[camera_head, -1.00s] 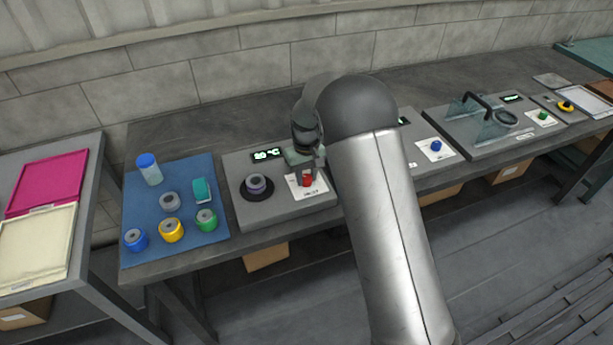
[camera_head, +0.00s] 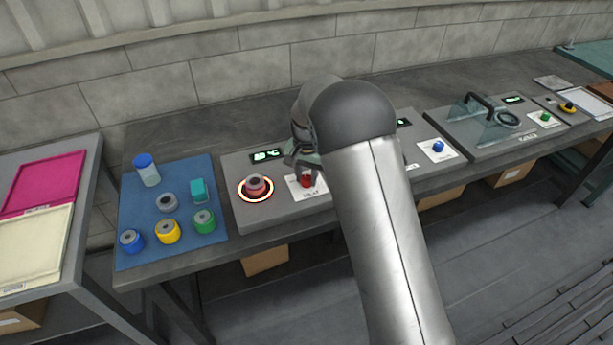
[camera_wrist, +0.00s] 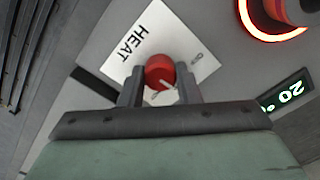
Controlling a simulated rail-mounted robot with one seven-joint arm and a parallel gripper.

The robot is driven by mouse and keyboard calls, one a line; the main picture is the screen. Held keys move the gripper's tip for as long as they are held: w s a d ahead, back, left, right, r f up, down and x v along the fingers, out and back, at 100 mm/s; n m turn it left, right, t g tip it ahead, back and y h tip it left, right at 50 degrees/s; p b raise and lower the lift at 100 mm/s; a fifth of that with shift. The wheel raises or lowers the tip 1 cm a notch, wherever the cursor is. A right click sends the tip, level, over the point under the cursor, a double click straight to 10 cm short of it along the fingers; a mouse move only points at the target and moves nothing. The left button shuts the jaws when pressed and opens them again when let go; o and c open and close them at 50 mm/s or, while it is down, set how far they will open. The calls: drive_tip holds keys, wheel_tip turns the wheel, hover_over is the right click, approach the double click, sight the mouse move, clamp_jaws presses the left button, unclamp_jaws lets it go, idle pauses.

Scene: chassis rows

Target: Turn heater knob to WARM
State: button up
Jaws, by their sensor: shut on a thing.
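The red heater knob (camera_head: 306,181) sits on a white label card (camera_wrist: 207,62) on the grey heater unit (camera_head: 243,215). In the wrist view the knob (camera_wrist: 159,70) is between the two fingers of my gripper (camera_wrist: 159,82), which is shut on it. A pale pointer mark shows on the knob. The card reads HEAT, with one small marking too small to read. In the head view my gripper (camera_head: 304,166) is over the knob. The round hot plate (camera_head: 267,197) glows orange at its rim and carries a grey-topped jar (camera_head: 256,184). The green display (camera_wrist: 288,95) seems to show 20.
Left of the heater, a blue mat (camera_head: 136,205) holds a blue-capped bottle (camera_head: 147,170), a teal block (camera_head: 198,191) and several capped jars. A unit with a blue knob (camera_head: 438,146) and a clear-hooded unit (camera_head: 490,120) stand to the right.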

sight(307, 178)
drive_tip(key=shift+r+m, duration=0.1)
drive_tip(key=shift+m, duration=0.4)
drive_tip(key=o, duration=1)
wheel_tip(307, 178, up, 17)
drive_tip(key=shift+r+b, duration=0.2)
drive_tip(key=shift+b, duration=0.3)
drive_tip(key=shift+d, duration=0.1)
